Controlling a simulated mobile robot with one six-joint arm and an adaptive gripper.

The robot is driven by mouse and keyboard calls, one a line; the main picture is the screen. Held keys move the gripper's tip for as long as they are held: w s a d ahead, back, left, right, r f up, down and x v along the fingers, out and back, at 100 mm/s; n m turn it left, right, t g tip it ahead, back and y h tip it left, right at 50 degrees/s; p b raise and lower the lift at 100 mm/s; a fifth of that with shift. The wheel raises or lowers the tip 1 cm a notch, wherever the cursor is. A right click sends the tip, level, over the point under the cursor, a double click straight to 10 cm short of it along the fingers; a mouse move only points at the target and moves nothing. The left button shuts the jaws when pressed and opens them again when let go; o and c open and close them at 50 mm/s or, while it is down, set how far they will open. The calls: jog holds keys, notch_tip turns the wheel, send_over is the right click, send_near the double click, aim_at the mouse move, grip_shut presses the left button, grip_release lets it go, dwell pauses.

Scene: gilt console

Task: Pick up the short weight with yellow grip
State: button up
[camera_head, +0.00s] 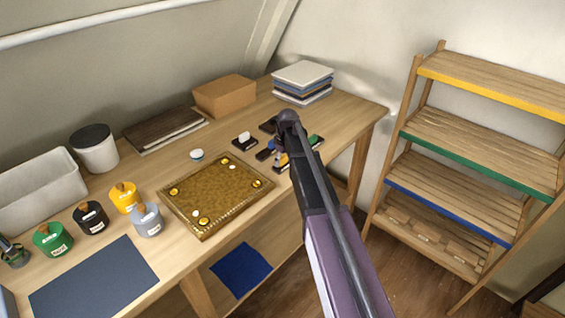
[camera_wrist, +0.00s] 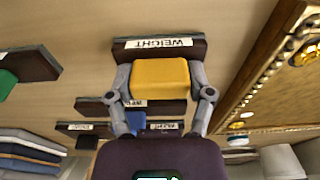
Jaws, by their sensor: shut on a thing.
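The weight with yellow grip (camera_wrist: 160,82) is in the wrist view, a yellow block on a dark base with a white label reading WEIGHT. My gripper (camera_wrist: 160,70) is shut on its yellow block, one finger on each side. In the head view my arm covers most of my gripper (camera_head: 280,157) and the held weight. I cannot tell whether its base touches the table. Other dark-based weights are nearby: one with a green grip (camera_wrist: 28,66), one with a blue grip (camera_wrist: 150,121), and one with a white grip (camera_head: 245,140).
A gilt tray (camera_head: 218,195) lies left of the weights on the wooden table (camera_head: 180,262). Stacked books (camera_head: 302,82) and a cardboard box (camera_head: 224,96) stand behind. Several coloured pots, such as a yellow pot (camera_head: 124,198), stand left. A shelf rack (camera_head: 470,150) is at right.

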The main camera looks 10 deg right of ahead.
aim_at(283, 157)
jog(key=shift+r, duration=0.15)
notch_tip(283, 157, up, 4)
jog(key=p, duration=0.4)
jog(key=s+a, duration=0.4)
jog(key=s, duration=1.1)
jog(key=shift+s+r+p, duration=0.3)
jog(key=shift+p, duration=0.15)
jog(key=shift+d, duration=0.15)
